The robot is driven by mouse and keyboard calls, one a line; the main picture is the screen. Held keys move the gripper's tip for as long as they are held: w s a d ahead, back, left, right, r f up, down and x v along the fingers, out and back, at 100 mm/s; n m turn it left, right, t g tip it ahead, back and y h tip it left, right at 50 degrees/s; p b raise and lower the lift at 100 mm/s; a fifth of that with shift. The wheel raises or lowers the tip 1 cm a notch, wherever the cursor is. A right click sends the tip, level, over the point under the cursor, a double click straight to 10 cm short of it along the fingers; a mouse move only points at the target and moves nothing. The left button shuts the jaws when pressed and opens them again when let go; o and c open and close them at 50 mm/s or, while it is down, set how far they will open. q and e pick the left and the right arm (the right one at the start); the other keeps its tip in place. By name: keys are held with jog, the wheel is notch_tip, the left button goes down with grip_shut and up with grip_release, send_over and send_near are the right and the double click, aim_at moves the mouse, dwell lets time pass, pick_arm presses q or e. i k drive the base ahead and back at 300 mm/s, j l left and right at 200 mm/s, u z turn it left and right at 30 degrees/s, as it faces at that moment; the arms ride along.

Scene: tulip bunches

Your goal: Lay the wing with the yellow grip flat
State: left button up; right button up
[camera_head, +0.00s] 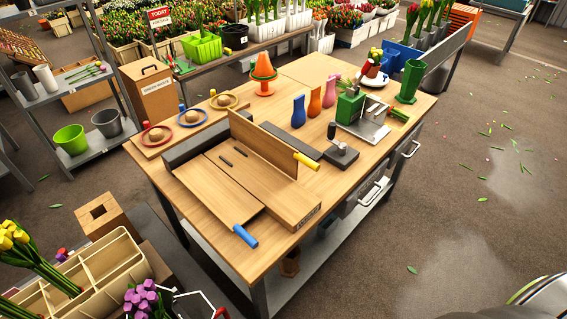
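A wooden folding board (291,208) lies on the workbench. Its wing with the yellow grip (307,161), a thin wooden panel (262,143), stands up on edge, steeply raised along the board's right part. The yellow grip sticks out at the panel's near right end. The wing with the blue grip (245,236) is a wooden panel (212,192) that appears to lie flat at the left, with its grip toward the front edge. Neither of my grippers is in view.
The workbench (283,252) also holds an orange cone (263,68), a blue vase (298,111), a stapler-like black tool (340,148), a green machine (350,105) and a green vase (410,80). A divided wooden crate (95,268) with tulips stands at lower left.

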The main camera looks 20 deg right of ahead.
aim_at(285, 157)
jog(key=l+u, duration=0.65)
jog(key=u, duration=0.15)
jog(key=l+u, duration=0.8)
jog(key=k+j, duration=0.05)
jog(key=j, duration=0.1)
